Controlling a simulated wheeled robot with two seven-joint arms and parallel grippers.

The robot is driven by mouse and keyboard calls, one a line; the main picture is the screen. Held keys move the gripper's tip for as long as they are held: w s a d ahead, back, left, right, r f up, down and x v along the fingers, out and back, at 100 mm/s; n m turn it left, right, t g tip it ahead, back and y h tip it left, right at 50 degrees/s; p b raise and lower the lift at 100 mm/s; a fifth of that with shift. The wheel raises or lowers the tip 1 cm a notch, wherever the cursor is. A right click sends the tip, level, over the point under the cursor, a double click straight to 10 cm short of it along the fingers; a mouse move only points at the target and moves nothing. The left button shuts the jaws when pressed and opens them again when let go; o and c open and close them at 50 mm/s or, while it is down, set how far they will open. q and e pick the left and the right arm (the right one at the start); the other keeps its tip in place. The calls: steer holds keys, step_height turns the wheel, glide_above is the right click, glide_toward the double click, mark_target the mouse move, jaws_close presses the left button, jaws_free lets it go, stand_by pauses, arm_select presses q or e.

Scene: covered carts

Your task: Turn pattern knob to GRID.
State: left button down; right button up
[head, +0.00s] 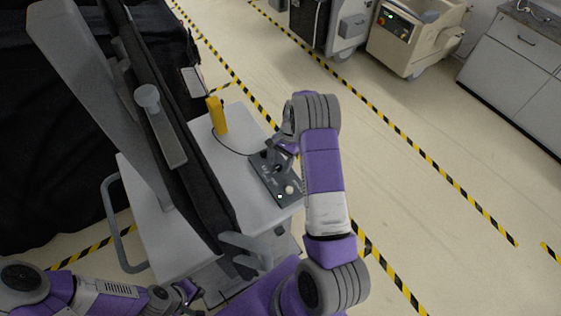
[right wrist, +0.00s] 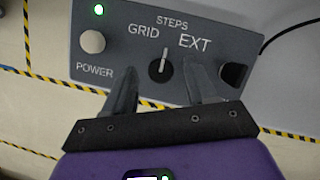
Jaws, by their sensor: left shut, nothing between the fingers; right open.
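The pattern knob (right wrist: 160,70) is a small round black dial with a pale pointer on a dark grey control box (right wrist: 245,25). Its pointer aims up at STEPS, between GRID on the left and EXT on the right. My right gripper (right wrist: 165,76) is open, with one finger on each side of the knob; I cannot tell whether they touch it. In the head view the control box (head: 287,199) lies on the cart top, and my right gripper (head: 274,155) hides the knob. My left gripper (head: 187,291) is shut and empty at the lower left.
The box has a white POWER button (right wrist: 92,41) and a lit green lamp (right wrist: 98,10). A yellow object (head: 217,115) stands on the white cart top (head: 228,165). A tall grey frame with a black cover (head: 125,95) rises left of it.

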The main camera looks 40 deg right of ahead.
steer(key=c, duration=1)
steer(key=shift+c, duration=0.2)
steer(key=shift+w+n, duration=0.1)
steer(key=shift+n, duration=0.2)
steer(key=n+g+b, duration=0.1)
steer(key=n+b, duration=0.1)
steer(key=n, duration=0.1)
steer(key=shift+w+a+f+h, duration=0.1)
steer(key=shift+h, duration=0.2)
steer(key=shift+w+a+n+g+h+b, duration=0.1)
steer(key=shift+n+g+h+b, duration=0.4)
steer(key=shift+n, duration=0.85)
steer(key=shift+n+g+h+b, duration=0.25)
steer(key=shift+n+b, duration=0.3)
steer(key=shift+n, duration=0.8)
steer(key=o, duration=1)
steer(key=shift+o, duration=0.2)
